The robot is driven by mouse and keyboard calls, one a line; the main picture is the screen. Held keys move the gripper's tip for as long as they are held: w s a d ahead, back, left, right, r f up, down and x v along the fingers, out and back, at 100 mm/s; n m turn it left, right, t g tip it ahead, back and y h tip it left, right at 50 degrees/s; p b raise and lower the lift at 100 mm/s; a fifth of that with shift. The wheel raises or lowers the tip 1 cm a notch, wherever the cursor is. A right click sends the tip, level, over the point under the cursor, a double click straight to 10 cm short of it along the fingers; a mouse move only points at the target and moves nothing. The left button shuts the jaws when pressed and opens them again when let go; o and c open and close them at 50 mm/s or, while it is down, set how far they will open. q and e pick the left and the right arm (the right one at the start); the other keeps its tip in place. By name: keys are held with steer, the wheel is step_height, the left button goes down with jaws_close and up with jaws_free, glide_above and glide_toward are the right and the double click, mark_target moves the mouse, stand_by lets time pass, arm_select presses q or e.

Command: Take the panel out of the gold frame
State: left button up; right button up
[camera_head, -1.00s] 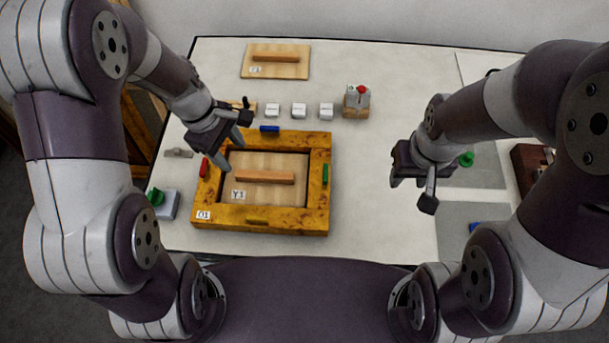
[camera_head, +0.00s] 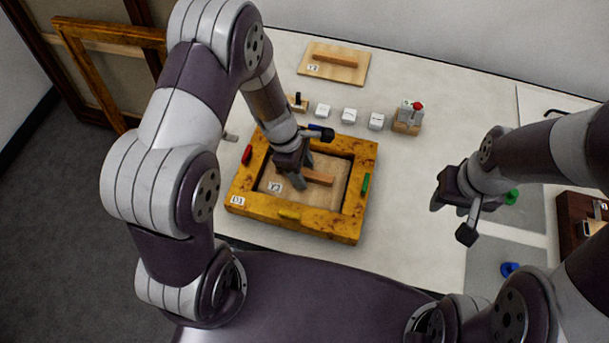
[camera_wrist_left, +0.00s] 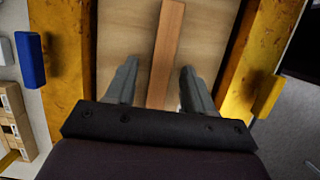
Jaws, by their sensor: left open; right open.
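The gold frame (camera_head: 332,228) lies flat on the table, with colored tabs on its sides: red (camera_head: 246,154), green (camera_head: 365,184), yellow (camera_head: 289,214) and a partly hidden blue one, which shows in the left wrist view (camera_wrist_left: 30,60). The light wood panel (camera_head: 330,198) sits inside the frame, with a raised wooden bar handle (camera_head: 318,178) across it. My left gripper (camera_head: 301,180) is over the panel at the handle. In the left wrist view its open fingers (camera_wrist_left: 157,88) stand on either side of the handle (camera_wrist_left: 166,50), apart from it. My right gripper (camera_head: 453,222) is open and empty, right of the frame.
Another panel with a handle (camera_head: 335,64) lies at the back of the table. Several white blocks (camera_head: 349,116) and a wooden block with a red-topped device (camera_head: 408,117) stand behind the frame. A grey mat (camera_head: 490,255) lies at right. Table between frame and mat is clear.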

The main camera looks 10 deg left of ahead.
arm_select(q)
steer(key=shift+d, duration=0.1)
jaws_close()
